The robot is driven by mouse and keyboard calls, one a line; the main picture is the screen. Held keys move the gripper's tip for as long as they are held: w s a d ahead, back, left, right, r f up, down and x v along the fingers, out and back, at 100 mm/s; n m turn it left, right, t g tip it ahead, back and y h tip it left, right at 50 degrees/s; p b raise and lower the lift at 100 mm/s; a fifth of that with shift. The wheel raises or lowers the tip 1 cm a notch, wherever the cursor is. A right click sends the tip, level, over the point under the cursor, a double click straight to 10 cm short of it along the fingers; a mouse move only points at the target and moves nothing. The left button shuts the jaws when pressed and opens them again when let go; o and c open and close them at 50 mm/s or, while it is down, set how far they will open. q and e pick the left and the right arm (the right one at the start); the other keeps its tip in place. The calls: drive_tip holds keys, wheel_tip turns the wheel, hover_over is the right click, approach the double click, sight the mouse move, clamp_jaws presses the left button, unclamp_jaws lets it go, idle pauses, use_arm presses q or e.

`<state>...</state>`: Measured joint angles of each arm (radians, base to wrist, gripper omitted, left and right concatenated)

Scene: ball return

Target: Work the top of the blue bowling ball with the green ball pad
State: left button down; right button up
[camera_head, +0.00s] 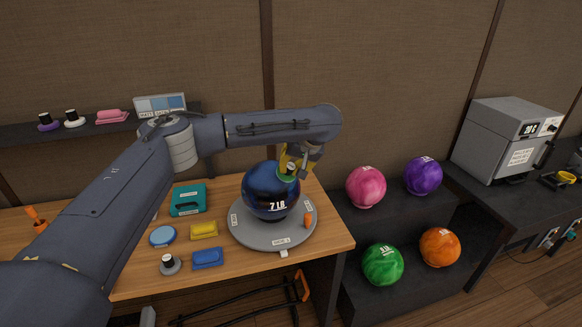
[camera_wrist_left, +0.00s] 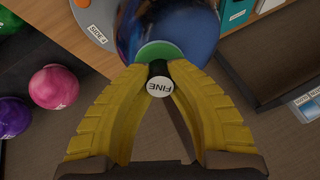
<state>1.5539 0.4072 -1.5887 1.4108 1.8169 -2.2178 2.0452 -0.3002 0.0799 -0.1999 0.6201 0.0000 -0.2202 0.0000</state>
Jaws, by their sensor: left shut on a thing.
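The blue bowling ball (camera_head: 268,192), marked 7 LB, sits on a round grey turntable (camera_head: 240,233) on the wooden bench. My left gripper (camera_head: 291,168) is at the upper right of the ball. In the left wrist view its yellow fingers (camera_wrist_left: 160,78) are shut on the black knob of the green ball pad (camera_wrist_left: 152,51), whose white cap reads FINE. The pad's green disc lies against the ball (camera_wrist_left: 195,30) or very close to it; I cannot tell if they touch. In the head view, only a bit of the green pad (camera_head: 287,177) shows. My right gripper is not in view.
A teal case (camera_head: 188,200), blue disc (camera_head: 162,236), yellow block (camera_head: 204,230), blue block (camera_head: 207,258) and grey knobbed pad (camera_head: 170,264) lie left of the turntable. Pink (camera_head: 366,187), purple (camera_head: 423,176), green (camera_head: 382,265) and orange (camera_head: 440,247) balls sit on a dark rack at right.

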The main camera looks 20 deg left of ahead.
sight(279, 172)
use_arm(q)
drive_tip(key=shift+w+a+f, duration=0.2)
drive_tip(key=shift+a+f, duration=0.15)
drive_tip(key=shift+f, duration=0.25)
idle(0.4)
drive_tip(key=shift+s+a+r, duration=0.25)
drive_tip(key=shift+s+a, duration=0.55)
drive_tip(key=shift+a, duration=0.15)
drive_tip(key=shift+w+d+f, duration=0.4)
drive_tip(key=shift+w+d, duration=0.4)
drive_tip(key=shift+d, duration=0.05)
drive_tip(key=shift+s+a+r, duration=0.3)
drive_tip(key=shift+s+a, duration=0.5)
drive_tip(key=shift+a, duration=0.15)
drive_tip(key=shift+w+d+f, duration=0.15)
drive_tip(key=shift+w+d, duration=0.65)
drive_tip(key=shift+d, duration=0.25)
drive_tip(key=shift+s+a, duration=0.8)
drive_tip(key=shift+a, duration=0.25)
drive_tip(key=shift+r, duration=0.3)
